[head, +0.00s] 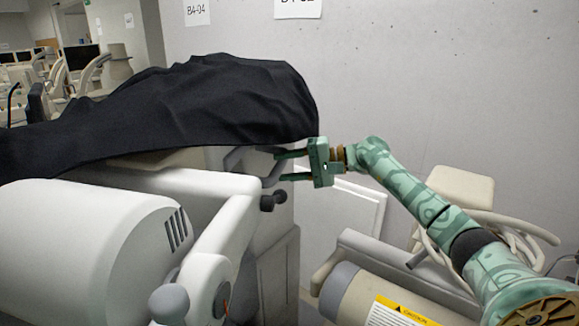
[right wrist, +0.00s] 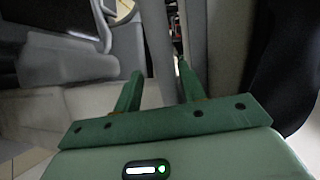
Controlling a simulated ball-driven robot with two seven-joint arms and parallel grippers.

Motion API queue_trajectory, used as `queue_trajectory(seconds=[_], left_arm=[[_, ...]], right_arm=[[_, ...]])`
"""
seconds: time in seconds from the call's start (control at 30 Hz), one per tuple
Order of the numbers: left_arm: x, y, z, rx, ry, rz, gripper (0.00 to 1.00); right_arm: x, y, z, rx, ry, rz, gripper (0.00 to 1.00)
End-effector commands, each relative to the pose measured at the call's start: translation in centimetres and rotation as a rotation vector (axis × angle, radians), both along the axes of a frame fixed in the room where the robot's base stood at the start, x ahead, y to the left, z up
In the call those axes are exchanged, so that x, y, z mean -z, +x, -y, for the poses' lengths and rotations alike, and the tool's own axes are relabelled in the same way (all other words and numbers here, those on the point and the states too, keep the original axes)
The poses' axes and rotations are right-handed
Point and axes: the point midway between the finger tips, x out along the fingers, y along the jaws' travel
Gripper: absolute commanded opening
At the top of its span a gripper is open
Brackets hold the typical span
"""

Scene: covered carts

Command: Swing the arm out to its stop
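A pale beam (head: 165,179) runs below the black cover, and a second pale limb (head: 222,238) slopes down from its right end. I cannot tell which of these is the arm. At the beam's right end is a grey angled handle (head: 236,160). My right gripper (head: 279,166) is at this handle, fingers pointing left and spread apart. In the right wrist view, the open fingers (right wrist: 158,78) have a pale upright bar (right wrist: 160,45) between or just beyond their tips; contact is unclear. My left gripper is not in view.
A black cover (head: 200,105) drapes over the cart. A dark round knob (head: 273,200) sits below the handle. A large white housing (head: 85,240) fills the lower left. Another machine with a caution label (head: 400,314) stands lower right.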

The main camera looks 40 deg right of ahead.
Motion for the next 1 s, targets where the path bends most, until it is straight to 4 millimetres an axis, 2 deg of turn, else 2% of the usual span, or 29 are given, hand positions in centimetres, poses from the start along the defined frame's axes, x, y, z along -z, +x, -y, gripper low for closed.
queue_trajectory(seconds=[0.13,0.23,0.5,0.7,1.0], left_arm=[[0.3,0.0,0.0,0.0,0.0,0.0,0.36],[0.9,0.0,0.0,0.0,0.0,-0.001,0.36],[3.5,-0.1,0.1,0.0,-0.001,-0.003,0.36],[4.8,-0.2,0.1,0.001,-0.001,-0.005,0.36],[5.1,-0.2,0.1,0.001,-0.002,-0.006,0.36]], right_arm=[[-0.1,-0.4,0.6,0.003,0.0,0.0,0.41],[-0.3,-1.5,1.7,0.004,-0.002,0.001,0.41],[-1.3,-6.5,6.7,0.004,-0.004,-0.004,0.41],[-2.3,-9.7,9.7,0.0,-0.002,-0.005,0.41],[-3.2,-11.2,11.2,-0.001,-0.001,-0.002,0.41]])
